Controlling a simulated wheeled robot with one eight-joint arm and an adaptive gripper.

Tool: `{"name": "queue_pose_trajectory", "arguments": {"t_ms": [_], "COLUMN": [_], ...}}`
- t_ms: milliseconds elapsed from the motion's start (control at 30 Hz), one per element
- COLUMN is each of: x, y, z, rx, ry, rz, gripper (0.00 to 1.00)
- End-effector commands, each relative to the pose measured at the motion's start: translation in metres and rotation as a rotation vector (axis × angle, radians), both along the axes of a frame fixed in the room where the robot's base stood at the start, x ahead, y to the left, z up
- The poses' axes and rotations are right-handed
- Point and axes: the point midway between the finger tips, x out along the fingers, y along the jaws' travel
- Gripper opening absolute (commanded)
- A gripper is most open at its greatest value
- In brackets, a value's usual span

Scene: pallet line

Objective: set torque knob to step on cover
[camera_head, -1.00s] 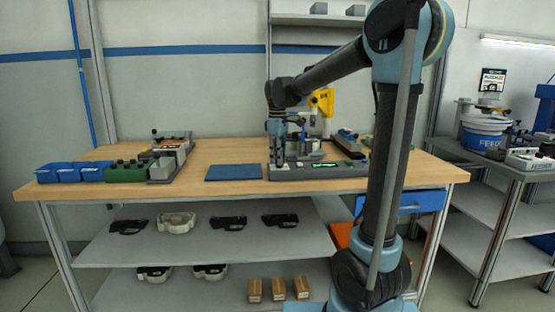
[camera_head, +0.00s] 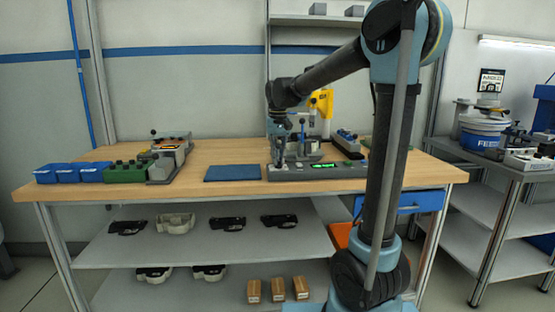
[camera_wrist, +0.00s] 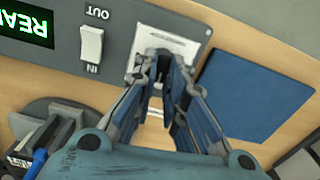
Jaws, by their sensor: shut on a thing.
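The grey control panel (camera_head: 345,172) lies along the front of the workbench. It has a green lit display (camera_wrist: 25,20), upside down in the wrist view, and a white rocker switch (camera_wrist: 91,44) marked OUT and IN. Beside the switch is a pale square dial plate (camera_wrist: 178,45). My gripper (camera_wrist: 163,62) is at this plate, its fingers shut on what I take to be the torque knob. The fingers hide most of the knob, and I cannot read its pointer or step marks. In the head view my gripper (camera_head: 279,163) is at the panel's left end.
A blue mat (camera_head: 232,173) lies flat left of the panel. A grey fixture (camera_head: 308,151) and a yellow device (camera_head: 325,103) stand behind the panel. Bare bench top lies behind the mat.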

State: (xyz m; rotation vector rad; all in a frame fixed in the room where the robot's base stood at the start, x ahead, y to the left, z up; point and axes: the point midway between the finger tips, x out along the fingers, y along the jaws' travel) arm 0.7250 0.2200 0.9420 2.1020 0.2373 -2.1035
Motion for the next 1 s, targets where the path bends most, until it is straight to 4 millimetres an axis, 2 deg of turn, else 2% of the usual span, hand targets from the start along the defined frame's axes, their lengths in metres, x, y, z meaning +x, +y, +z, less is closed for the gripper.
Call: {"name": "queue_pose_trajectory", "arguments": {"t_ms": [600,1000], "x": [0.0018,0.0010], "y": [-0.0043,-0.0053], "z": [0.0003,0.0002], "rx": [0.000,0.000], "ry": [-0.004,-0.004], "rz": [-0.556,-0.752], "gripper": [0.00,0.00]}}
